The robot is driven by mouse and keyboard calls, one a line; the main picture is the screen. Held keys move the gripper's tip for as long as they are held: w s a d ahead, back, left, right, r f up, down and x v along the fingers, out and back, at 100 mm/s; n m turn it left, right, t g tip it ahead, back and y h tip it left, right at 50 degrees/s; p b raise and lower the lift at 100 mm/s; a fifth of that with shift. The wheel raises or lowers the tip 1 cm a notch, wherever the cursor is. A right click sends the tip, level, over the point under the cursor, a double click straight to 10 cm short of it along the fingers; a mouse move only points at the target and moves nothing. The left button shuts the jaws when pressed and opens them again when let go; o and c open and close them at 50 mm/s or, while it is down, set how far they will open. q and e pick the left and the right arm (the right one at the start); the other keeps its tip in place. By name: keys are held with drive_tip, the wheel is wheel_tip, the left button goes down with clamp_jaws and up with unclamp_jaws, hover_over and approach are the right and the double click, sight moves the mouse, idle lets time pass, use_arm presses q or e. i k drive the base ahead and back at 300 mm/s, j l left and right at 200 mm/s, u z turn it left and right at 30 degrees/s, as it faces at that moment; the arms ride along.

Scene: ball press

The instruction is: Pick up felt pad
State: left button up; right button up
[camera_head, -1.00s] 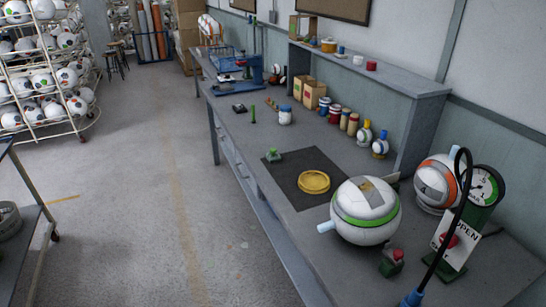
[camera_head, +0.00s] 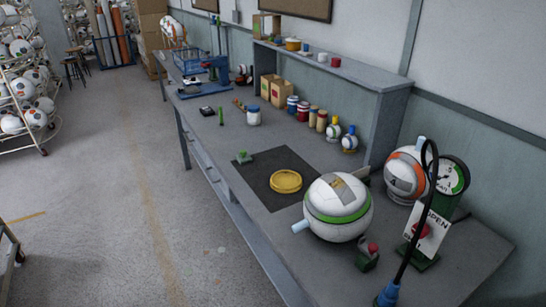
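No gripper of mine shows in the head view. I cannot tell for sure which thing is the felt pad. A dark square mat (camera_head: 258,180) lies flat on the grey workbench. A round yellow dish-like disc (camera_head: 286,181) rests on the mat. A small green block-like item (camera_head: 243,157) sits at the mat's far left corner. A white ball (camera_head: 338,207) with a green band and a beige patch on top stands at the mat's near right side and hides part of it.
The workbench (camera_head: 225,143) runs along the right wall. A gauge stand (camera_head: 452,178) with a dark hose, an orange-banded ball (camera_head: 405,175) and a green item with a red top (camera_head: 367,257) stand near its front right. Jars and boxes line the back. The floor (camera_head: 110,190) at left is clear.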

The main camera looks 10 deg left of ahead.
sight(243, 158)
drive_tip(key=i+j+z, duration=0.25)
drive_tip(key=j+z, duration=0.45)
drive_tip(key=i+j+z, duration=0.15)
drive_tip(key=j, duration=0.55)
drive_tip(key=i+j+z, duration=0.15)
drive_tip(key=j, duration=0.55)
drive_tip(key=j+z, duration=0.15)
drive_tip(key=j, duration=0.55)
drive_tip(key=i+j, duration=0.1)
drive_tip(key=j, duration=1.45)
drive_tip(key=i+j, duration=0.15)
drive_tip(key=j, duration=0.65)
